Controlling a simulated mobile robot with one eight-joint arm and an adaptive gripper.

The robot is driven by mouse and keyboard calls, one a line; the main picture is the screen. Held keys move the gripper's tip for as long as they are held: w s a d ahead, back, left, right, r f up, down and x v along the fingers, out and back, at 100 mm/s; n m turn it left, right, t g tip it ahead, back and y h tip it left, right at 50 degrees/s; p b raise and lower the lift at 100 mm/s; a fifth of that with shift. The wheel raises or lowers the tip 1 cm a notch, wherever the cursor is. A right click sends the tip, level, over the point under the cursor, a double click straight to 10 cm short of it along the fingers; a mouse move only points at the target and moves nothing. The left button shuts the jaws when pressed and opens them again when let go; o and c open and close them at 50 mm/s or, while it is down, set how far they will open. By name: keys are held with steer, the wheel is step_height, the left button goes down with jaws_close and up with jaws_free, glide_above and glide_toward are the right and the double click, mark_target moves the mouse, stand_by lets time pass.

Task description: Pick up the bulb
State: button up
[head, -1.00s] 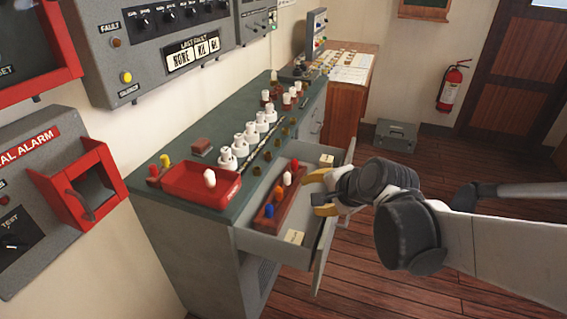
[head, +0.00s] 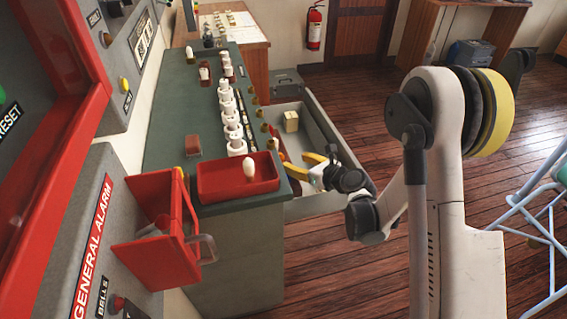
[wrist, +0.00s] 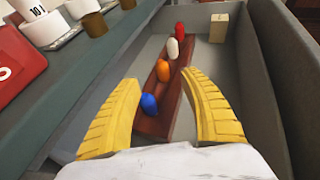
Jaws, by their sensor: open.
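Several bulbs stand in a row on a reddish-brown wooden rack (wrist: 158,123) inside the open drawer (head: 345,155). In the wrist view they are blue (wrist: 149,104), orange (wrist: 162,70), white (wrist: 173,48) and red (wrist: 180,29), from near to far. Another white bulb (head: 249,168) stands in the red tray (head: 215,190) on the counter. My gripper (head: 296,161) is at the drawer, its yellow fingers open and empty. In the wrist view the fingers (wrist: 161,82) lie either side of the rack's near part, with blue and orange bulbs showing between them. My gripper partly hides the rack in the head view.
A pale block (head: 291,121) sits at the drawer's far end. White sockets (head: 234,133) line the green counter (head: 165,130). The red alarm box (head: 150,225) juts from the wall at left. Wooden floor (head: 330,265) is clear in front of the drawer.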

mark_target(283, 158)
steer(key=b+x, duration=0.1)
steer(key=x, duration=0.4)
steer(key=shift+w+f, duration=0.15)
steer(key=shift+w, duration=0.05)
steer(key=b+x, duration=0.1)
steer(key=x, duration=0.1)
steer(key=b+x, duration=0.2)
steer(key=x, duration=0.1)
steer(key=shift+d+f, duration=0.1)
steer(key=shift+f, duration=0.35)
steer(key=shift+s+r, duration=0.1)
steer(key=shift+c, duration=0.9)
steer(key=c, duration=0.8)
